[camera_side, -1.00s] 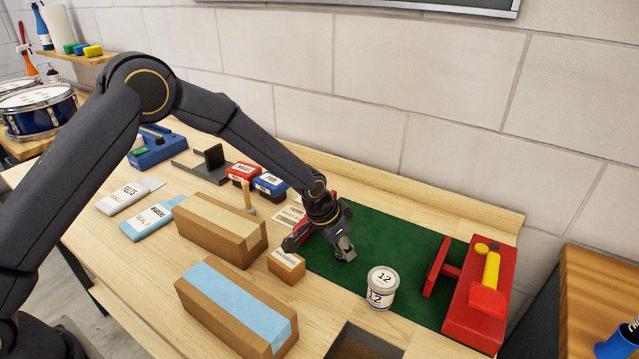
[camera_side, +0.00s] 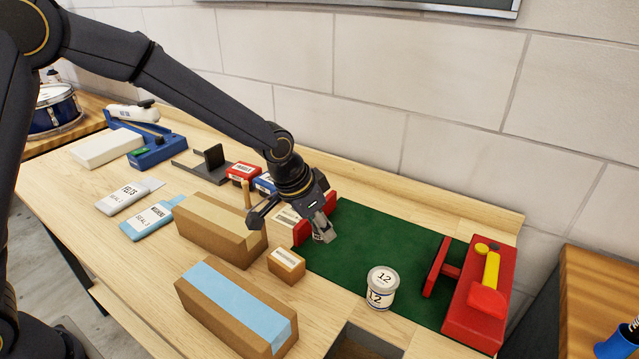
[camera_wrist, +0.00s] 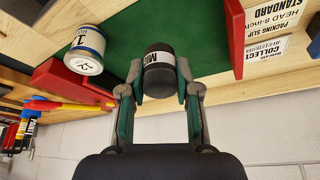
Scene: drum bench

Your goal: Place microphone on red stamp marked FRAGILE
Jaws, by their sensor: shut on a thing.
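In the wrist view, my gripper (camera_wrist: 160,92) is shut on the microphone (camera_wrist: 158,72), a short dark cylinder with a white label whose visible letters begin "MI". In the side view, my gripper (camera_side: 325,232) is over the left part of the green mat, beside a red block; the microphone is mostly hidden there. A small red block with a white label (camera_side: 243,173), likely the FRAGILE stamp, stands behind and left of my gripper. Its lettering is too small to read. A blue labelled block (camera_side: 265,184) stands beside it, partly behind my arm.
A white tin marked 12 (camera_side: 381,288) stands on the green mat (camera_side: 390,240). A red fixture (camera_side: 478,300) is at the right. Several cartons, including a small box (camera_side: 286,266), are at front left. A dark stand (camera_side: 214,157) is left of the red block.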

